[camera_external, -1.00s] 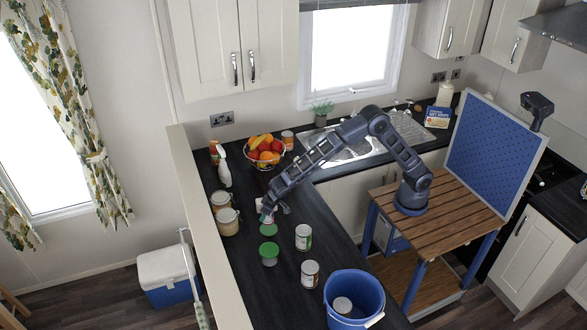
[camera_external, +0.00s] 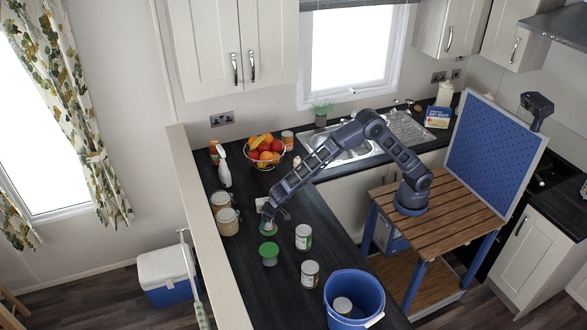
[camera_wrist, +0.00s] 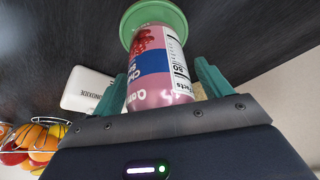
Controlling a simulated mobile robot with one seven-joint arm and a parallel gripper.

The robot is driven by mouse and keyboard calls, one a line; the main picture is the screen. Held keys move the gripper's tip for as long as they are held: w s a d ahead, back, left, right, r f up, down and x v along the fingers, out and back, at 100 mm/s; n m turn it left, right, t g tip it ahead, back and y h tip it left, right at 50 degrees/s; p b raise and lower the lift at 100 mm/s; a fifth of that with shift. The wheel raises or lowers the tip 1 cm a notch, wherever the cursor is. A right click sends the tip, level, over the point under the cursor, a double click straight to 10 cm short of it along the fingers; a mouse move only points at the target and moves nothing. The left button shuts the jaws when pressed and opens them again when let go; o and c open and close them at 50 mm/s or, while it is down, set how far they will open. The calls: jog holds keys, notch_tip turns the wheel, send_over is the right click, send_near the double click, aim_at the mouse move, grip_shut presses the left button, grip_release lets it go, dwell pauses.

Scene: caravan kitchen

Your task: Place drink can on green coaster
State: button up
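The drink can (camera_wrist: 155,75), pink with a blue band, stands between the green fingers of my gripper (camera_wrist: 163,85) in the wrist view. The fingers are closed about its sides, though a narrow gap seems to show on the right. The can's far end overlaps the green coaster (camera_wrist: 150,10); I cannot tell whether it fully touches. The can is mostly hidden there by the gripper.
Two tins (camera_external: 303,237) (camera_external: 310,273) stand to the right, and a blue bucket (camera_external: 354,297) nearer. Jars (camera_external: 227,222) stand left. A fruit basket (camera_external: 264,155) and spray bottle (camera_external: 224,168) are behind.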

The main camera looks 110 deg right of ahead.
jog(key=v, duration=1.2)
jog(key=s+r+n, duration=0.2)
jog(key=s+r, duration=0.8)
jog(key=s, duration=0.2)
jog(key=s+a+r+n+y, duration=0.1)
jog(key=s+r, duration=0.2)
jog(key=s, duration=0.5)
jog(key=s+a+r+n+y, duration=0.1)
jog(key=s+r, duration=0.2)
jog(key=s, duration=0.5)
jog(key=s+a+f+n, duration=0.1)
jog(key=s+n, duration=0.1)
jog(key=s, duration=1.2)
jog(key=s+a+f+n+t+y, duration=0.1)
jog(key=s+a+f+n, duration=0.1)
jog(key=s, duration=1.2)
jog(key=shift+s+a+n, duration=0.15)
jog(key=shift+s+n, duration=0.05)
jog(key=shift+n, duration=0.3)
